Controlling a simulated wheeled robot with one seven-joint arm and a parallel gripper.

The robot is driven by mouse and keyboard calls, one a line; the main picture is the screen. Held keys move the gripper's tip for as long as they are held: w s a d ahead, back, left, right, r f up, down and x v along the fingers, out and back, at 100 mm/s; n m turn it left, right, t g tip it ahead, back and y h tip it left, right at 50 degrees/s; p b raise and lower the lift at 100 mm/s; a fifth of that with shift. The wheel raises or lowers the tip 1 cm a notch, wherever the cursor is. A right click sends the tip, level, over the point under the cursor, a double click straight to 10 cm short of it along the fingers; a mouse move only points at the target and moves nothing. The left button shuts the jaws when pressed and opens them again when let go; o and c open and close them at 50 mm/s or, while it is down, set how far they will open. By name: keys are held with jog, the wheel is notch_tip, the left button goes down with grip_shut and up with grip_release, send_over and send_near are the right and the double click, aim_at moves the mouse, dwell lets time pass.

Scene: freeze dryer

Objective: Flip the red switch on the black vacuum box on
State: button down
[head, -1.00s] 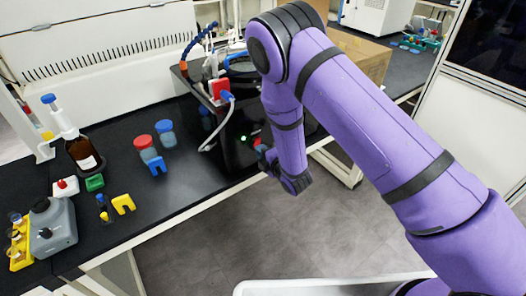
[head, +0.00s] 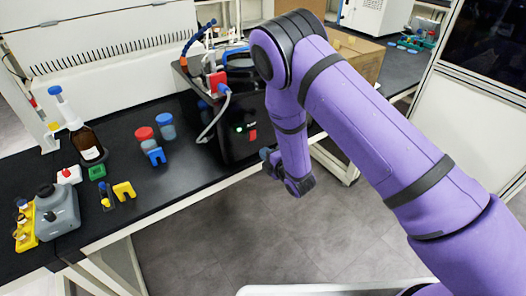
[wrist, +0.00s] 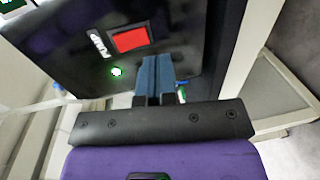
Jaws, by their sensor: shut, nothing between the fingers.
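The black vacuum box (head: 232,146) stands at the bench's right end. Its front shows a red switch (head: 252,135) and a glowing green light (head: 239,130). In the wrist view the red switch (wrist: 131,39) is fully in sight on the box's dark face (wrist: 60,48), with the green light (wrist: 116,71) and a white label (wrist: 99,43) beside it. My gripper (head: 265,153) is shut and empty, in front of the box just below and right of the switch, apparently apart from it. The blue fingers (wrist: 155,68) show together in the wrist view. The switch's tilt is hard to tell.
A red and blue valve (head: 218,84) with a pale hose is on the box's left side. Open floor (head: 240,235) lies before the bench.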

jog(key=f+v, duration=0.2)
jog(key=v, duration=0.6)
jog(key=w+d+r+m+h, duration=0.2)
jog(key=w+d+r+m, duration=0.15)
jog(key=r, duration=0.35)
jog(key=w+d+r+m+h, duration=0.2)
jog(key=w+r+m, duration=0.15)
jog(key=r, duration=0.45)
jog(key=s+d+r+m+g+h, duration=0.2)
jog(key=d+r+m, duration=0.2)
jog(key=r, duration=0.3)
jog(key=s+d+r+m+g+h, duration=0.1)
jog(key=s+d+r+m, duration=0.25)
jog(key=r, duration=0.35)
jog(key=s+d+r+m+g+h, duration=0.1)
jog(key=s+d+r+m, duration=0.25)
jog(key=s+r, duration=0.2)
jog(key=s+d+r+m+g, duration=0.2)
jog(key=s+d+r, duration=0.3)
jog(key=s, duration=0.2)
jog(key=s+d+r+m+g, duration=0.1)
jog(key=s+r+m, duration=0.1)
jog(key=s, duration=0.7)
jog(key=s+d+r+m+g+h, duration=0.1)
jog(key=s+d+r+m, duration=0.1)
jog(key=s, duration=0.7)
jog(key=shift+r+m+g, duration=0.15)
jog(key=shift+m+g, duration=0.15)
jog(key=shift+m, duration=0.1)
